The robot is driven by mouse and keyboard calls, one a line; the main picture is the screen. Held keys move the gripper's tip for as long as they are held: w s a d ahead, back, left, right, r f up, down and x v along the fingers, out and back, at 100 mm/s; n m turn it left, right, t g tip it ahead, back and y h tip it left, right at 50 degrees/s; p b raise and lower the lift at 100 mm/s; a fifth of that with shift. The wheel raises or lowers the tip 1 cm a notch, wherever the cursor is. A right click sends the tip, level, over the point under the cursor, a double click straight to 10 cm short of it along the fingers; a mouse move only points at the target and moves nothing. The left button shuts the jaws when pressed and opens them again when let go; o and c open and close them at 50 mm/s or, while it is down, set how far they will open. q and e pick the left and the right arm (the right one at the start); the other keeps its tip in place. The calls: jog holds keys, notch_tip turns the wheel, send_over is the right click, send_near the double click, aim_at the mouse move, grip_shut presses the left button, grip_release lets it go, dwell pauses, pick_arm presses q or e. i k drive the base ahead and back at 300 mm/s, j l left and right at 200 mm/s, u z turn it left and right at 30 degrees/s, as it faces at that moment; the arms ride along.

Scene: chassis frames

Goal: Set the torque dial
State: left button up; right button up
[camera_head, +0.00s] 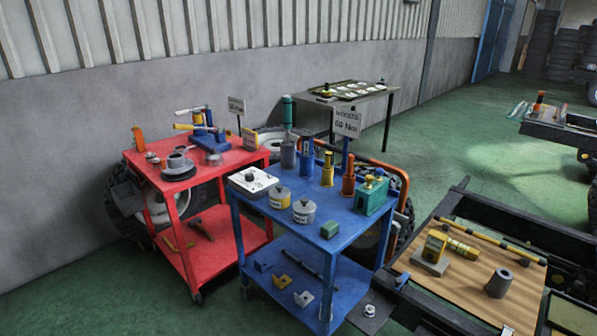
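A white box with a dark round knob on top (252,182) sits on the left corner of the blue cart's top; it looks like the torque dial. Its markings and the knob's setting are too small to read. A sign (347,123) on a post at the back of the blue cart seems to read "69 Nm". A second, smaller sign (236,105) stands at the back of the red cart, its text unclear. Neither of my grippers is in view.
The blue cart (350,225) also carries grey canisters (304,211), bottles and a green box (371,195). A red cart (140,160) with tools stands close on the left. A dark chassis frame with a wooden board (450,285) is at right. Green floor is free behind.

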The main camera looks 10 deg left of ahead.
aim_at(249, 177)
jog(key=i+j+z, duration=0.15)
jog(key=j+z, duration=0.2)
jog(key=i+j+z, duration=0.1)
jog(key=j+z, duration=0.5)
jog(key=z, duration=0.15)
jog(key=i, duration=0.05)
